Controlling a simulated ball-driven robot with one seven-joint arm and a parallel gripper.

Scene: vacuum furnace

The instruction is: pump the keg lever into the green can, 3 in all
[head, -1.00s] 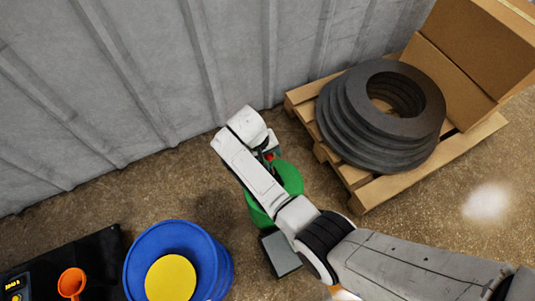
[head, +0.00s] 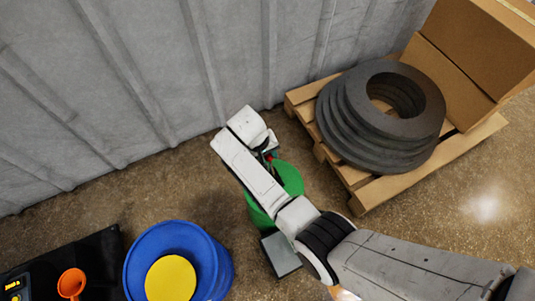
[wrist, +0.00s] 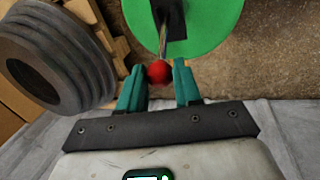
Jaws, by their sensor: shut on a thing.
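A green round container (head: 289,176) stands on the floor by the wall, partly hidden under my arm. The wrist view shows its flat green top (wrist: 215,22) with a black block (wrist: 172,22) on it. A thin metal lever (wrist: 163,40) comes out from the block and ends in a red ball knob (wrist: 159,72). My gripper (wrist: 160,82) has its teal fingers on either side of the knob and is shut on it. In the head view the gripper is mostly hidden by my arm, with a bit of red showing (head: 270,156). I cannot tell a separate can from a keg.
A grey box (head: 281,254) sits against the green container's front. A blue drum (head: 216,262) with a yellow top (head: 171,278) stands to the left. A pallet (head: 365,195) with black rings (head: 350,115) and cartons (head: 455,70) is at right.

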